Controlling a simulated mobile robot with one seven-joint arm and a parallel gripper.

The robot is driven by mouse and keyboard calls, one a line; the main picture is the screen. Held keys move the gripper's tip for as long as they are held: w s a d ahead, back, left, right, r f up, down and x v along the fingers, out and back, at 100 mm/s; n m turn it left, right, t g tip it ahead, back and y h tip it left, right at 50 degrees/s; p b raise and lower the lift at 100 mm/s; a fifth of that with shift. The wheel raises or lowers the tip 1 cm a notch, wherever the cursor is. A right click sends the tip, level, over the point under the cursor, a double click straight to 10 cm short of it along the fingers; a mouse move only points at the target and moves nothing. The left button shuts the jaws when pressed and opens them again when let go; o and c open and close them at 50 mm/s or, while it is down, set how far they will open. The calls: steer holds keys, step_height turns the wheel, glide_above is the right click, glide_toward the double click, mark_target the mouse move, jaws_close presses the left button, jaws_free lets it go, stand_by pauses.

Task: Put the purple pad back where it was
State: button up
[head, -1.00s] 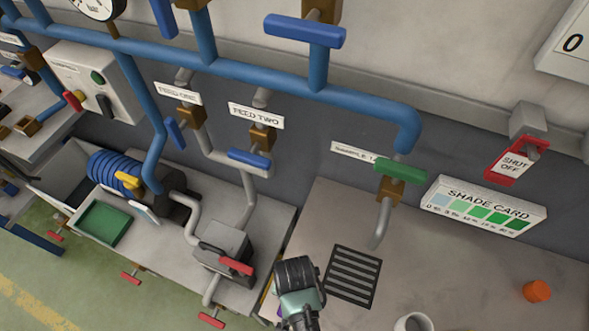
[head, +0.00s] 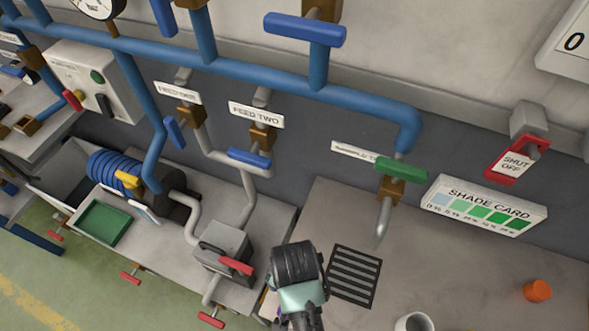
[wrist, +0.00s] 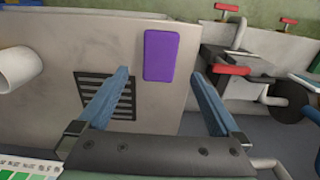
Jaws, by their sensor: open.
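The purple pad (wrist: 160,55) is a flat rounded rectangle lying on the grey worktop (wrist: 60,100), close to the worktop's edge in the wrist view. My gripper (wrist: 158,72) is open and empty, with its two blue fingers spread wide. The pad shows in the gap between the fingers, farther off than the tips and not touched. In the head view my gripper (head: 297,275) is over the left edge of the worktop, left of the black grille, and my arm hides most or all of the pad there.
The black slotted grille (head: 353,275) lies beside my gripper under the green-handled tap (head: 400,170). A white cup (head: 414,322) and an orange object (head: 537,290) stand to the right. A lower bench with a red-handled grey box (head: 225,247) is at left. The worktop's middle right is clear.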

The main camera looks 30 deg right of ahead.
steer(key=w+r+n+t+h, duration=0.15)
steer(key=w+r+t, duration=0.35)
steer(key=w+r, duration=0.55)
steer(key=w+r+n+t, duration=0.2)
steer(key=w+r+t, duration=0.2)
steer(key=w+r, duration=0.65)
step_height(320, 180, up, 18)
steer(key=w+a+n+t, duration=0.2)
steer(key=t, duration=0.4)
steer(key=s+a+r+n+t, duration=0.1)
steer(key=s+r+t, duration=0.3)
steer(key=r, duration=0.6)
steer(key=s+a+r+n+t, duration=0.2)
steer(key=s+a+r+t, duration=0.1)
steer(key=r, duration=0.8)
steer(key=s+a+r+n+t+y, duration=0.1)
steer(key=s+r+t, duration=0.4)
steer(key=r, duration=0.6)
steer(key=shift+a+n, duration=0.45)
steer(key=shift+a, duration=0.65)
steer(key=shift+f, duration=0.1)
